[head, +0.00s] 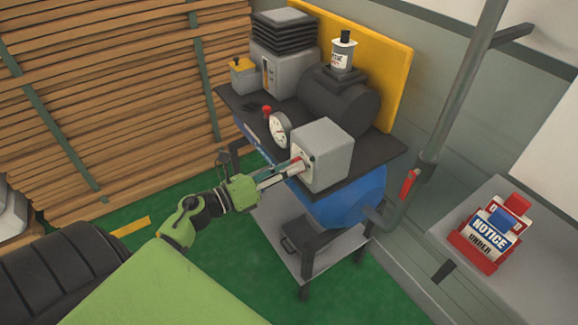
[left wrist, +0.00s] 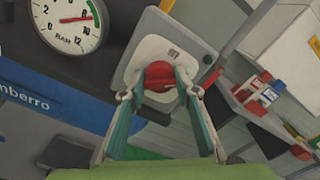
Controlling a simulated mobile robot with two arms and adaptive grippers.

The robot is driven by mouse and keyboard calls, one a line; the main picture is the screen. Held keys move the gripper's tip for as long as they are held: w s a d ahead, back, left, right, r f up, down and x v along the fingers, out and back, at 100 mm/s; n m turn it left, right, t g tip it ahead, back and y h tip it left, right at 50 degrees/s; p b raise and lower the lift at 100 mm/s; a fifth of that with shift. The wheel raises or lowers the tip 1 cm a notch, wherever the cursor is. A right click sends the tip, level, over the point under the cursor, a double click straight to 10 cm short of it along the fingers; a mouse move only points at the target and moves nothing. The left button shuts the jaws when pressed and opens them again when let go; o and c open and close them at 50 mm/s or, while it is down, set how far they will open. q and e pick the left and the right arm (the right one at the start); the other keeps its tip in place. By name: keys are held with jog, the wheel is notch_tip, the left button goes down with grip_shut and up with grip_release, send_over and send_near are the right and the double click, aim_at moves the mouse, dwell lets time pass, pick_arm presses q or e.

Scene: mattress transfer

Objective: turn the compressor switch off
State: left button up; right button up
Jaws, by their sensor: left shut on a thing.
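The compressor (head: 345,203) is a blue tank under a black top plate, with a grey switch box (head: 328,153) on its near edge. My left gripper (head: 297,168) reaches the front face of that box. In the left wrist view the red switch knob (left wrist: 161,76) sits on a grey plate (left wrist: 180,48), between the fingertips of my left gripper (left wrist: 160,92). The fingers are shut on the knob and partly cover it, so its exact angle is hard to tell. My right gripper is not in view.
A pressure gauge (head: 279,130) stands just left of the box and also shows in the left wrist view (left wrist: 70,22). A pipe with a red valve handle (head: 409,184) rises at the right. A grey table (head: 468,212) holds red and white notice tags (head: 488,236). Stacked planks (head: 110,90) fill the left.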

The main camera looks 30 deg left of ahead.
pick_arm(q)
jog(key=n+p, duration=0.5)
jog(key=n, duration=0.5)
jog(key=shift+a+f+n, duration=0.1)
jog(key=shift+n, duration=0.3)
jog(key=shift+p, duration=0.3)
jog(key=o, duration=1.1)
jog(key=shift+f, duration=0.1)
jog(key=v, duration=1.2)
